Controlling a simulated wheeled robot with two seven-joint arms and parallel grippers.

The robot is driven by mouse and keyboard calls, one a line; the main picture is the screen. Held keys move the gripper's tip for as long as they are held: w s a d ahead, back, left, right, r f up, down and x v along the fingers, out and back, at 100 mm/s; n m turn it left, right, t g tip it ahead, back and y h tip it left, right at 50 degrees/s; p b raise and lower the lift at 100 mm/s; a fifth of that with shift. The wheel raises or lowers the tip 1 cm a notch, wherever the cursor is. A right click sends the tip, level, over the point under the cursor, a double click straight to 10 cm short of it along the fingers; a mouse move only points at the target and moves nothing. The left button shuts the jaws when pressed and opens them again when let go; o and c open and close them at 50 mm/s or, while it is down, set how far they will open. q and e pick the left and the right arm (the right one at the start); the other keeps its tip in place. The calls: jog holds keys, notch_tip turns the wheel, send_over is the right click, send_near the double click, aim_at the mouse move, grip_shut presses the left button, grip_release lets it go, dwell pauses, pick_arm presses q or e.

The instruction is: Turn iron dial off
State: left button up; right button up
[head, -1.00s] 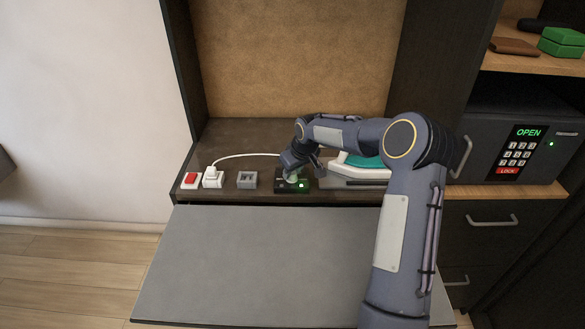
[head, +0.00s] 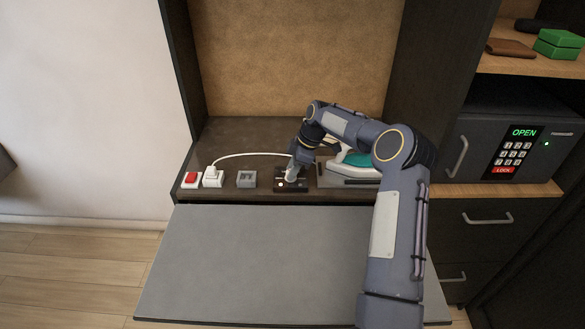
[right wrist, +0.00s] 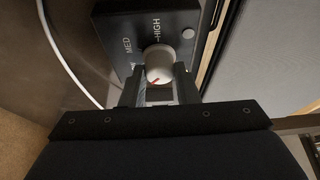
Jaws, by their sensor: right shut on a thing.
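The iron dial (right wrist: 158,62) is a light grey round knob with a red pointer mark, on a black control panel (right wrist: 120,25) lettered MED and HIGH. In the right wrist view the red mark is on the knob's near side, away from HIGH; other lettering is hidden. My right gripper (right wrist: 159,88) is shut on the dial, one finger at each side. In the head view the right gripper (head: 292,173) reaches down onto the panel (head: 291,187). A round indicator (right wrist: 188,33) on the panel looks grey and unlit. The left gripper is out of view.
The iron (head: 357,162), white and teal, rests on a grey plate right of the panel, partly behind my arm. A grey socket block (head: 246,179), a white plug (head: 212,176) with a white cord and a red switch (head: 191,180) stand to the left.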

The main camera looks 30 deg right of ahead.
jog(key=n, duration=0.2)
jog(key=n+g+p, duration=0.1)
jog(key=n, duration=0.1)
jog(key=shift+w+r+g+y, duration=0.1)
jog(key=shift+w+g+y, duration=0.1)
jog(key=shift+g+y, duration=0.1)
jog(key=shift+n+g+p, duration=0.8)
jog(key=shift+n+p, duration=0.2)
jog(key=shift+n, duration=1.2)
jog(key=shift+d, duration=0.1)
jog(key=o, duration=1)
jog(key=shift+w+d+r, duration=0.15)
jog(key=shift+r, duration=0.1)
jog(key=p+v, duration=0.7)
jog(key=shift+r, duration=0.1)
